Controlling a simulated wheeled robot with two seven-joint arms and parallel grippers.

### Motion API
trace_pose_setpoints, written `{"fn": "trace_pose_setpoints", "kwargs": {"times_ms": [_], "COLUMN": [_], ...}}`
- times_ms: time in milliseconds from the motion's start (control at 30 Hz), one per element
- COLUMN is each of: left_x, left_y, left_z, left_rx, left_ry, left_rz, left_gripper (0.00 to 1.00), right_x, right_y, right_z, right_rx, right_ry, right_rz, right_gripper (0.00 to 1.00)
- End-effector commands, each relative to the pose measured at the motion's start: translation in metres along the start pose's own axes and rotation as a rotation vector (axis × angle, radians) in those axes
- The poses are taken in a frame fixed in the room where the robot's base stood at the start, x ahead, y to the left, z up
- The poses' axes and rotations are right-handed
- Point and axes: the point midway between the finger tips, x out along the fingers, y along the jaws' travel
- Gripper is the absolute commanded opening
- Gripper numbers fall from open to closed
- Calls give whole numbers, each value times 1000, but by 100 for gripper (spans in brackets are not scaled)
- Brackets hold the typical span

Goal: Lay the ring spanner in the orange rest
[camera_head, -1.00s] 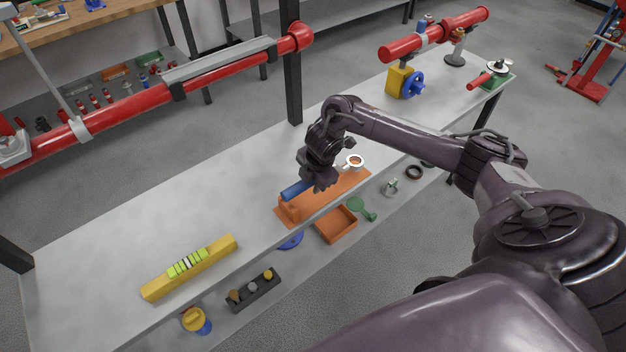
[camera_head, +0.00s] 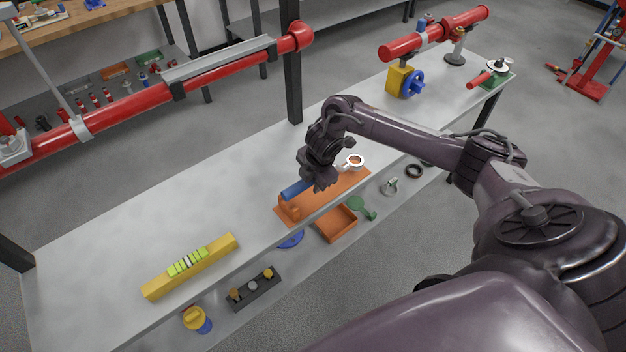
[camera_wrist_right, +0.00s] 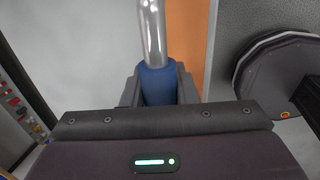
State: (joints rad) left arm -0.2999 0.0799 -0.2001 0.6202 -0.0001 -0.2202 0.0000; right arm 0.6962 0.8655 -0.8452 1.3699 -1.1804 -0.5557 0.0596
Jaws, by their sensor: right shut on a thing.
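The ring spanner has a blue handle (camera_head: 294,190) and a pale ring head (camera_head: 356,160). My right gripper (camera_head: 319,184) is shut on the handle. In the right wrist view the blue handle (camera_wrist_right: 159,84) sits between the fingers, with the shiny shaft (camera_wrist_right: 152,35) running up out of them. The orange rest (camera_head: 342,190) lies on the grey bench below the gripper, with a raised block (camera_head: 289,209) at its left end, close to the handle's end. I cannot tell whether the spanner touches the rest. My left gripper is out of view.
A yellow holder (camera_head: 190,268) with lime pieces lies at the bench's front left. A yellow valve block with a blue wheel (camera_head: 411,83) stands at the back right under a red pipe. An orange tray (camera_head: 336,224) is on the lower shelf.

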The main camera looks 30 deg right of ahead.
Motion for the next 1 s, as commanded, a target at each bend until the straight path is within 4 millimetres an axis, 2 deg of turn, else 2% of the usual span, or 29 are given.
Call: {"fn": "trace_pose_setpoints", "kwargs": {"times_ms": [633, 667, 700, 833, 1000], "left_x": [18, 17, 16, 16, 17], "left_y": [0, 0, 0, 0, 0], "left_z": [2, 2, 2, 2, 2], "left_rx": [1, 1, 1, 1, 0], "left_ry": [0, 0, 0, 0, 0], "left_rz": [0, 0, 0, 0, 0], "left_gripper": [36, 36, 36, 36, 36], "right_x": [24, 23, 22, 23, 23], "right_y": [-5, -5, -5, -5, -5], "right_z": [0, 0, 0, 0, 0], "right_rx": [1, 1, 1, 0, 0], "right_ry": [0, 0, 0, 0, 0], "right_rz": [1, 1, 2, 1, 0], "right_gripper": [0, 29, 34, 51, 52]}}
